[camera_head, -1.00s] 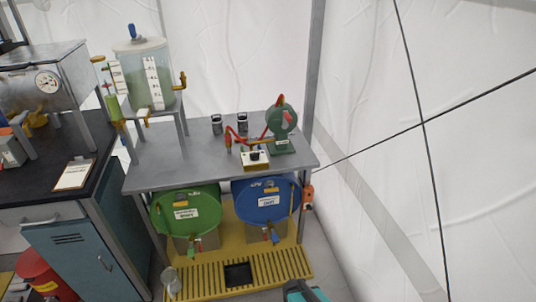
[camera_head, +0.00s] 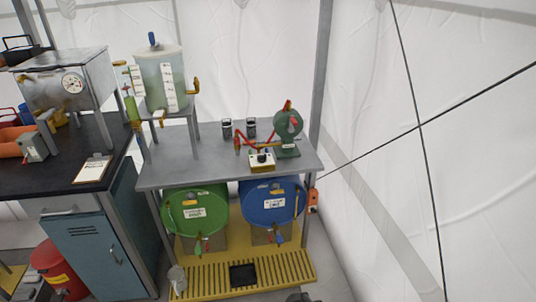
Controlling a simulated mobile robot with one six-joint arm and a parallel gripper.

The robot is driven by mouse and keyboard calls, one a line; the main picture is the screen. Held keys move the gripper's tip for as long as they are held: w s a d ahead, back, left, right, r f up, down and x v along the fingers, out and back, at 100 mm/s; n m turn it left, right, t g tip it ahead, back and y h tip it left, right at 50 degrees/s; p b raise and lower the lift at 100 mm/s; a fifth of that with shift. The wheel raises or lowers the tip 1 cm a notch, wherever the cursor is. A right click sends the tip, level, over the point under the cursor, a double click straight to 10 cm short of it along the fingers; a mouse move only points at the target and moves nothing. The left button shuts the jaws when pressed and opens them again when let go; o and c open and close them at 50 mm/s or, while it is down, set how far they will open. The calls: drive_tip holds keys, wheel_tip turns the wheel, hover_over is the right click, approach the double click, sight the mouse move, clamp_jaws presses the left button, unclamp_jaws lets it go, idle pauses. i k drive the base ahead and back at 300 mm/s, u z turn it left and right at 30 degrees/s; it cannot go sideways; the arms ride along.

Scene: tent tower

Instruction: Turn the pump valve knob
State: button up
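The green round pump (camera_head: 287,133) stands at the right end of the grey metal table (camera_head: 200,172). A red knob (camera_head: 294,121) shows on its face, and red piping (camera_head: 268,138) runs left from it. A small red fitting (camera_head: 237,144) stands at the pipe's left end. In front of the pump is a white and yellow box (camera_head: 262,166) with a black knob (camera_head: 262,157) on top. I cannot tell which knob is the valve's. My gripper cannot be made out; only a small dark piece shows at the bottom edge, far below the table.
A green drum (camera_head: 193,212) and a blue drum (camera_head: 266,203) lie under the table above a yellow slotted tray (camera_head: 196,284). A black bench (camera_head: 50,176) is further left. Dark ropes cross the right side.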

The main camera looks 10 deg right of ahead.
sight(261, 159)
drive_tip(key=u, duration=0.1)
drive_tip(key=i, duration=0.95)
drive_tip(key=z, duration=0.05)
